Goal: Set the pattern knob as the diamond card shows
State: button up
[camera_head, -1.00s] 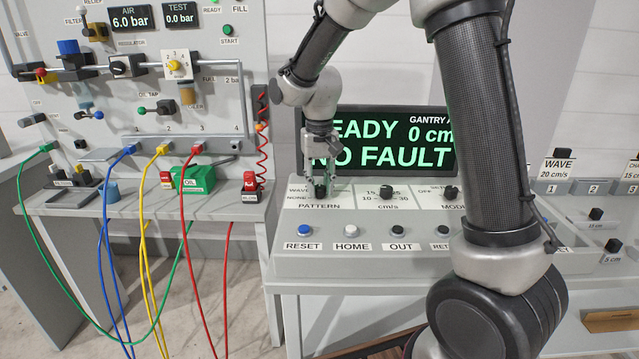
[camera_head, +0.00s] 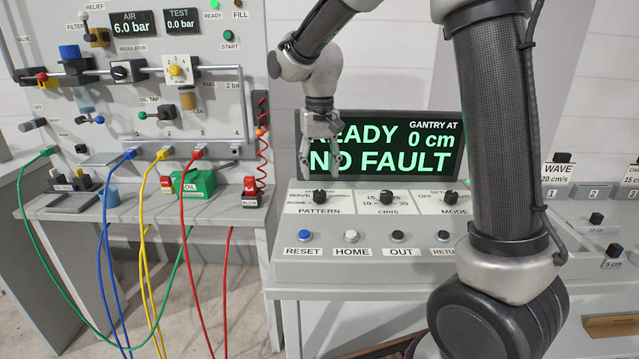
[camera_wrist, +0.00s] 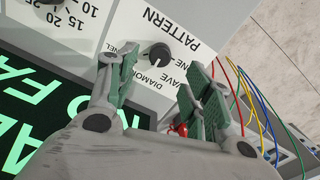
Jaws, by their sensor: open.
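The pattern knob (camera_head: 319,197) is a small black knob on the grey console, above the word PATTERN. In the wrist view the knob (camera_wrist: 160,53) shows between the two fingers, with NONE, WAVE, DIAMOND and PANEL printed around it. Its pointer is too small to read surely. My gripper (camera_head: 322,160) is open and empty, above the knob and in front of the display; its green-padded fingers (camera_wrist: 163,75) are apart and clear of the knob. A WAVE card (camera_head: 558,171) reading 20 cm/s stands at the right. I see no readable diamond card.
The cm/s knob (camera_head: 386,196) and mode knob (camera_head: 450,196) sit right of the pattern knob. RESET (camera_head: 305,235), HOME, OUT and RETURN buttons line the front. The display (camera_head: 400,145) reads READY, 0 cm, NO FAULT. A hose bench (camera_head: 160,209) stands left.

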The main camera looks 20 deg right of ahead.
aim_at(319, 191)
notch_tip(319, 191, up, 6)
dwell(0.5)
jog(key=s+d+t, duration=0.2)
jog(key=s+d, duration=0.5)
jog(key=s, duration=0.6)
jog(key=s+d+t, duration=0.2)
jog(key=s+d, duration=0.6)
jog(key=s, duration=0.5)
jog(key=shift+s+r+n, duration=0.3)
jog(key=shift+s+r, duration=0.05)
jog(key=shift+r, duration=0.1)
